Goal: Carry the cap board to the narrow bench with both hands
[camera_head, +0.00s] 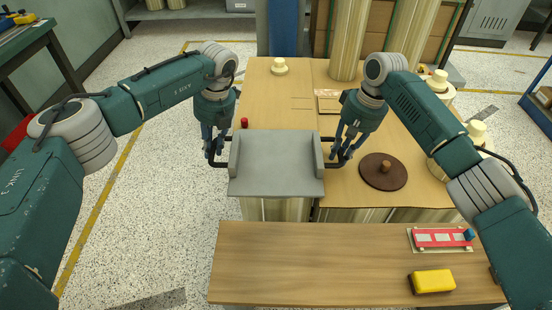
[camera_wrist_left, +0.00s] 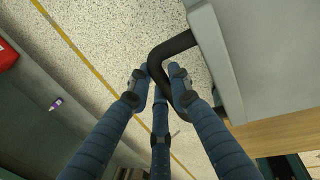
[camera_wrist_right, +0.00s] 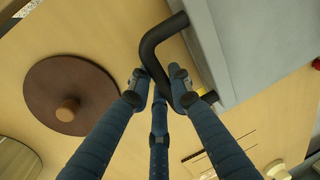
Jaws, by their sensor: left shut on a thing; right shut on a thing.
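The cap board (camera_head: 276,165) is a grey tray with raised side walls and a black handle at each side. It is held level above the front edge of the pallet table. My left gripper (camera_head: 214,158) is shut on its left handle, which also shows in the left wrist view (camera_wrist_left: 172,46). My right gripper (camera_head: 341,158) is shut on its right handle, seen in the right wrist view (camera_wrist_right: 163,36). The narrow bench (camera_head: 300,262) is a wooden-topped bench at the front of the head view, nearer than the board.
On the bench's right side lie a red and white device (camera_head: 441,238) and a yellow block (camera_head: 433,281); its left and middle are clear. A brown round lid (camera_head: 383,171) and a small red object (camera_head: 244,122) are on the pallet table (camera_head: 270,100) behind.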

